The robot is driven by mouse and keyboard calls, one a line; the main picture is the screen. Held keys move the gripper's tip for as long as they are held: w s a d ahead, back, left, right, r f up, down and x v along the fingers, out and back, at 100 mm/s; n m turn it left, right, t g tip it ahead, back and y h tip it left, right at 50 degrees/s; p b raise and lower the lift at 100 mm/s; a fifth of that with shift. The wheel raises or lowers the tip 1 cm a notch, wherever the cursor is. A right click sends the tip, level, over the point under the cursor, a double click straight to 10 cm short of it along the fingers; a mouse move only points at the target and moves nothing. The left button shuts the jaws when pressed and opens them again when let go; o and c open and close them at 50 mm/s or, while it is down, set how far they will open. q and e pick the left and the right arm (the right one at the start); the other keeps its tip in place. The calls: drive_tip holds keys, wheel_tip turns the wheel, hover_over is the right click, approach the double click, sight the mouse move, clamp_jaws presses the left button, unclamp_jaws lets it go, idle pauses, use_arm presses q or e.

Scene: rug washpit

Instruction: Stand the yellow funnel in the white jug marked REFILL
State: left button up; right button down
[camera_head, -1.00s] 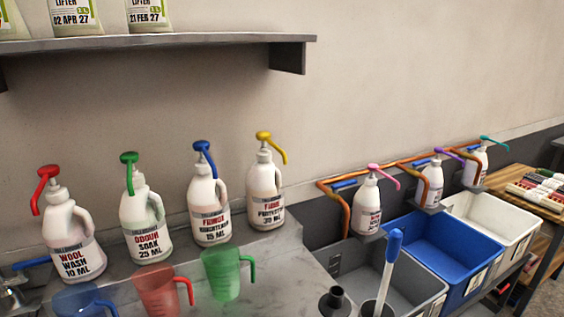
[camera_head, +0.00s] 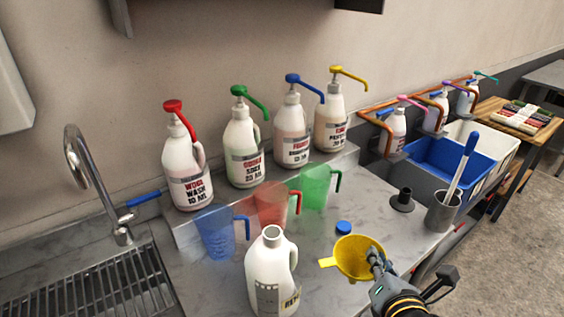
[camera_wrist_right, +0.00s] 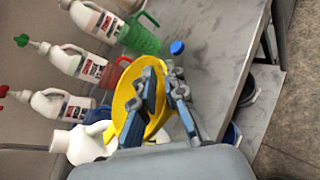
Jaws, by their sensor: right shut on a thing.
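The white jug (camera_head: 268,277) stands upright on the counter at the lower middle of the head view. Its mouth is open and a label is partly visible at its lower right. The yellow funnel (camera_head: 353,257) is to the right of the jug, apart from it. My right gripper (camera_head: 374,262) is shut on the funnel at its right side. In the right wrist view the funnel (camera_wrist_right: 132,92) is by the gripper fingers (camera_wrist_right: 160,98), with the white jug (camera_wrist_right: 84,145) partly hidden behind it. My left gripper is not in view.
A blue cap (camera_head: 343,228) lies behind the funnel. Blue (camera_head: 215,232), red (camera_head: 271,205) and green (camera_head: 314,187) measuring cups stand behind the jug, before several pump bottles. A black funnel-like piece (camera_head: 403,200) and a grey pot (camera_head: 442,212) are at right. A sink is at left.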

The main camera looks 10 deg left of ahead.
use_arm(q)
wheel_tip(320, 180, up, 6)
drive_tip(key=p, duration=0.6)
use_arm(e)
drive_tip(key=a+r+n+g+y, duration=0.2)
drive_tip(key=a+r+n+y, duration=0.3)
drive_tip(key=a+r, duration=1.3)
use_arm(q)
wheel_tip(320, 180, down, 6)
drive_tip(key=b, duration=0.6)
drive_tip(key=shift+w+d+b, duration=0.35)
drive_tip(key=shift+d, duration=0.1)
use_arm(e)
wheel_tip(320, 180, down, 7)
drive_tip(key=shift+w+d+r, duration=0.15)
drive_tip(key=shift+w+d, duration=0.05)
drive_tip(key=shift+d, duration=0.2)
drive_tip(key=c, duration=1.3)
unclamp_jaws()
